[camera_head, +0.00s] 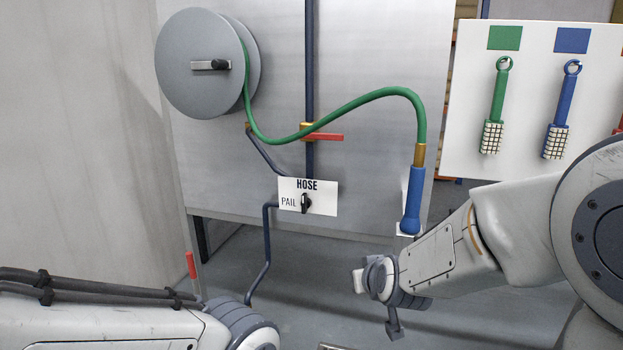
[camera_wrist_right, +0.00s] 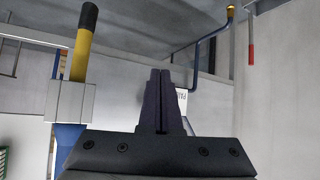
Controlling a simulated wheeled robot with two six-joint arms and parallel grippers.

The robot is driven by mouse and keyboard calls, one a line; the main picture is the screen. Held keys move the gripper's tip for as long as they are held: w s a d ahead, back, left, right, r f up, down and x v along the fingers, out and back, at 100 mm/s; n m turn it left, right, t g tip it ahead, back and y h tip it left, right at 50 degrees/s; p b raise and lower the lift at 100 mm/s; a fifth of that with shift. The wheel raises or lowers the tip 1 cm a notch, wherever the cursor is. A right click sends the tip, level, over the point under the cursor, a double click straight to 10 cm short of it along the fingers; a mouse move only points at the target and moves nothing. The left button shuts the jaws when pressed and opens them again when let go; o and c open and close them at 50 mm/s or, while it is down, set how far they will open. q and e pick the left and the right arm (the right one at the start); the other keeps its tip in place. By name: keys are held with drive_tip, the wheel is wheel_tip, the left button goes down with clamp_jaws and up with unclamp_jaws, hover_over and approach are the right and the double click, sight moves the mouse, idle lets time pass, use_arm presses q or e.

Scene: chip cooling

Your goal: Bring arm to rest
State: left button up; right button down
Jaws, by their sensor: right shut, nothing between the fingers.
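My right arm (camera_head: 435,258) comes in from the right in the head view, with its wrist end low at the centre, below the hose's blue nozzle. My right gripper (camera_wrist_right: 157,78) shows in the right wrist view with its two dark fingers together and nothing between them. My left arm (camera_head: 110,325) lies along the bottom left of the head view. Only its links show, and the left gripper is out of view.
A green hose (camera_head: 345,108) runs from a grey reel (camera_head: 200,62) to a blue nozzle (camera_head: 411,205) hanging close above my right wrist. A HOSE/PAIL selector sign (camera_head: 322,187) is on the panel. Brushes hang on a white board (camera_head: 467,130). Grey floor (camera_head: 320,285) lies between the arms.

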drive_tip(key=s+d+f+m+g+h, duration=0.1)
drive_tip(key=s+d+f+g, duration=0.35)
drive_tip(key=s, duration=0.45)
drive_tip(key=s+d+f+m+g, duration=0.1)
drive_tip(key=s+d+f+g, duration=0.3)
drive_tip(key=s, duration=0.5)
drive_tip(key=s+a+r+n+g+p, duration=0.1)
drive_tip(key=s+a+r+n+p, duration=0.6)
drive_tip(key=s+a+r, duration=0.5)
drive_tip(key=shift+s+a+r+g+y+p, duration=0.35)
drive_tip(key=shift+a+r+p, duration=0.25)
drive_tip(key=shift+a+p, duration=0.3)
